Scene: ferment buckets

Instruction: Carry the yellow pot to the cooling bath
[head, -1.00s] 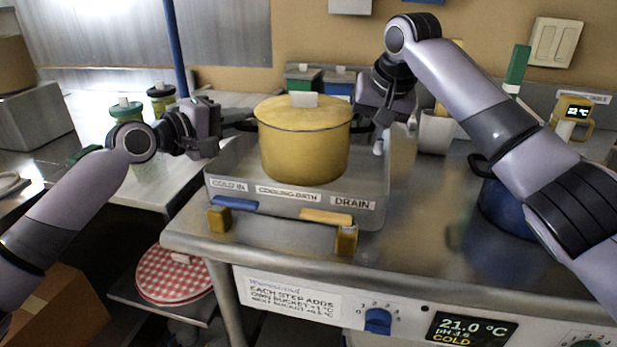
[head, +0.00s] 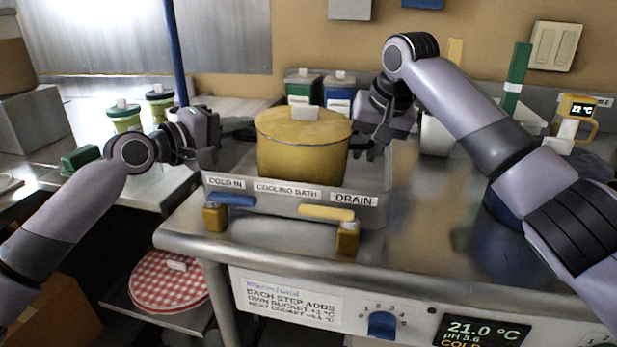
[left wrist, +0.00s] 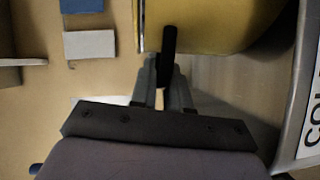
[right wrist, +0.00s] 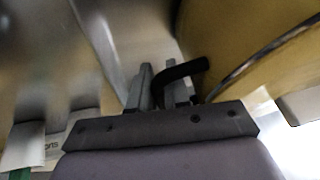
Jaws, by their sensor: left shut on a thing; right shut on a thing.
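The yellow pot (head: 303,150), with its lid on, sits upright within the walls of the cooling bath (head: 290,203), a grey metal tray labelled COLD IN, COOLING BATH and DRAIN. The front wall hides the pot's base, so I cannot tell whether it touches the bottom. My left gripper (head: 222,128) is shut on the pot's left handle, a dark bar that shows in the left wrist view (left wrist: 169,45). My right gripper (head: 366,146) is shut on the right handle, a dark curved bar in the right wrist view (right wrist: 180,74).
A blue pot (head: 500,205) stands on the steel counter at right, partly behind my right arm. A blue lever (head: 232,199) and a yellow lever (head: 327,213) are on the bath's front. Green and blue-labelled containers (head: 305,88) stand behind.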

